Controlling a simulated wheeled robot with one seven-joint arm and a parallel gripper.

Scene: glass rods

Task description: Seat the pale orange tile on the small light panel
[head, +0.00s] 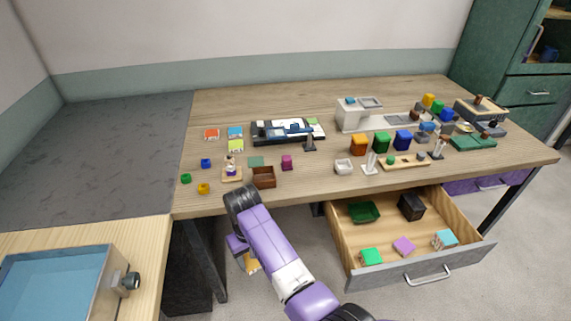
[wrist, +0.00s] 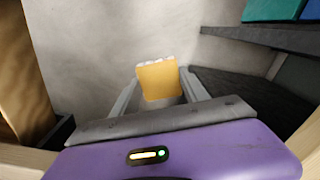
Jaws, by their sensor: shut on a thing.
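My gripper (wrist: 158,88) is shut on the pale orange tile (wrist: 158,78), which stands up between the two fingers with a whitish top edge. In the head view the tile (head: 252,267) shows partly below my purple arm, in front of and below the table's front edge. The gripper is apart from the tabletop. I cannot tell for sure which thing is the small light panel. A dark tray with pale, bright parts (head: 288,131) stands at the middle back of the table and may hold it.
The drawer (head: 410,275) is open at right, holding boxes and coloured blocks. On the table (head: 225,95) are a brown box (head: 264,177), red (head: 211,133), blue (head: 235,131) and lime (head: 236,145) tiles, and small cubes. A blue basin (head: 60,285) is at lower left.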

